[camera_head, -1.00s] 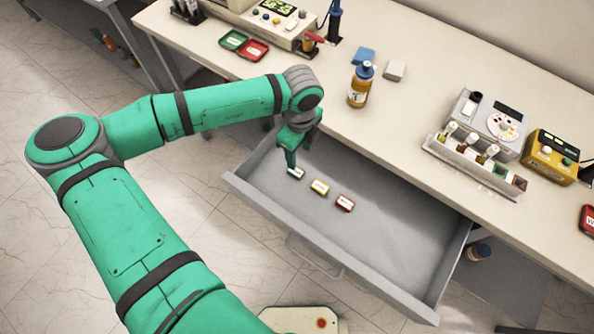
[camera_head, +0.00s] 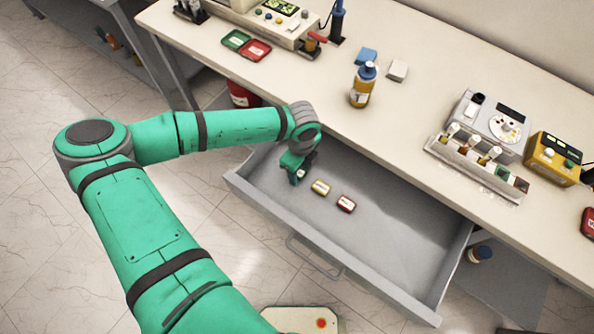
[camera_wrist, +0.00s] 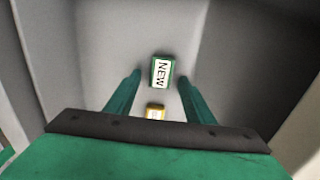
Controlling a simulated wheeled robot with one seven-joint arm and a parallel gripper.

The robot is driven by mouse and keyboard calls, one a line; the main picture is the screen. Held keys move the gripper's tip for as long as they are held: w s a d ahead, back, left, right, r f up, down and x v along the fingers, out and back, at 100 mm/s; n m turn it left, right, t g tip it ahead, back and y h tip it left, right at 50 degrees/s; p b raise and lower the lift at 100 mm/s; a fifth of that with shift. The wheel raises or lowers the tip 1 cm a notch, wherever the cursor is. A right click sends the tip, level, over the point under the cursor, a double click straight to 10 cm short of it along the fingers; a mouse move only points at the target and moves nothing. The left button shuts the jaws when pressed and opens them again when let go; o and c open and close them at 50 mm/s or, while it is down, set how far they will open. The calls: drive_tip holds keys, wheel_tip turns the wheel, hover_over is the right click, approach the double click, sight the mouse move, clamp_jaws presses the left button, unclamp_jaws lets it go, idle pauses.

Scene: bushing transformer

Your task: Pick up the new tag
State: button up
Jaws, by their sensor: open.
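The new tag (camera_wrist: 162,72) is a small green-edged block with a white face reading "NEW". In the wrist view it lies on the drawer floor between and just beyond my fingertips. My gripper (camera_wrist: 160,76) is open, with one green finger on each side of the tag's line and no visible contact. In the head view my gripper (camera_head: 299,177) points down into the open drawer at its left end and mostly hides the tag. A yellow tag (camera_head: 320,187) and a red tag (camera_head: 346,204) lie to its right. The yellow tag also shows in the wrist view (camera_wrist: 155,112).
The open grey drawer (camera_head: 400,245) has walls close around my gripper; its right half is empty. The workbench (camera_head: 430,90) above holds a brown bottle (camera_head: 362,86), a tube rack (camera_head: 475,168) and a yellow device (camera_head: 552,157).

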drive_tip(key=c, duration=1.1)
drive_tip(key=shift+r, duration=0.15)
